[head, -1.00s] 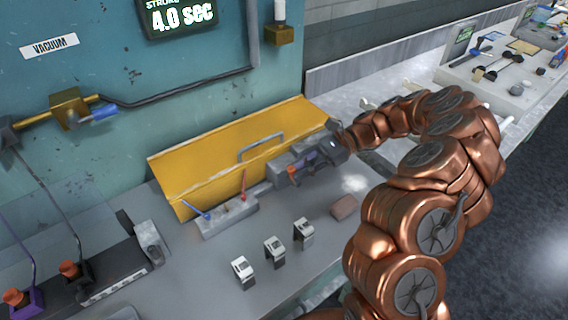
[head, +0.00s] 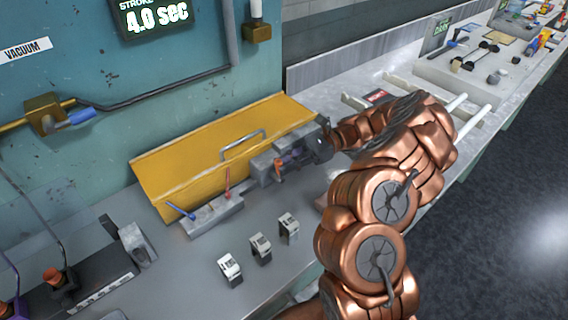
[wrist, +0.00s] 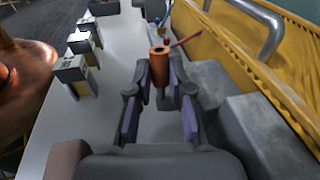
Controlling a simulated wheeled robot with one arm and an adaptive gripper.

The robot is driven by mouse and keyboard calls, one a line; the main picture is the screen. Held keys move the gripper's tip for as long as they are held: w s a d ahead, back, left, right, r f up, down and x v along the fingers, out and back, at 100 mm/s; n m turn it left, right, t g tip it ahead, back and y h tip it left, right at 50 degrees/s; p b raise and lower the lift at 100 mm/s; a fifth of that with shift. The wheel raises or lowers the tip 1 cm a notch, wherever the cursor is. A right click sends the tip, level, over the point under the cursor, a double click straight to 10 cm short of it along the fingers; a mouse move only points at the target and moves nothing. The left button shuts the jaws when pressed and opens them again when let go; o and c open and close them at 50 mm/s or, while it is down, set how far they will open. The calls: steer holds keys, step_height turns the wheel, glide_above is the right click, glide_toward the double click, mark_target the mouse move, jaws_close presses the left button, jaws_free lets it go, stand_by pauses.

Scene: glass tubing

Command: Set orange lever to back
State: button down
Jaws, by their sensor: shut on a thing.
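The orange lever (head: 279,168) is on a grey block at the right end of the lever row, before a yellow panel. In the wrist view the lever's orange hollow-topped knob (wrist: 160,64) stands between the two fingertips. My gripper (head: 288,160) reaches in from the right, low over the block. In the wrist view my gripper (wrist: 162,88) has its purple-padded fingers on either side of the knob, shut on it. The lever's lower part is hidden by the fingers.
A red lever (head: 228,181) and a blue lever (head: 180,211) stand to the left on the grey block. The yellow panel (head: 185,165) with a handle rises close behind. Several white-and-grey clips (head: 261,247) stand on the bench in front.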

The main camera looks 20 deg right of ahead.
steer(key=c, duration=1.3)
jaws_free()
step_height(320, 180, up, 10)
steer(key=shift+f, duration=0.1)
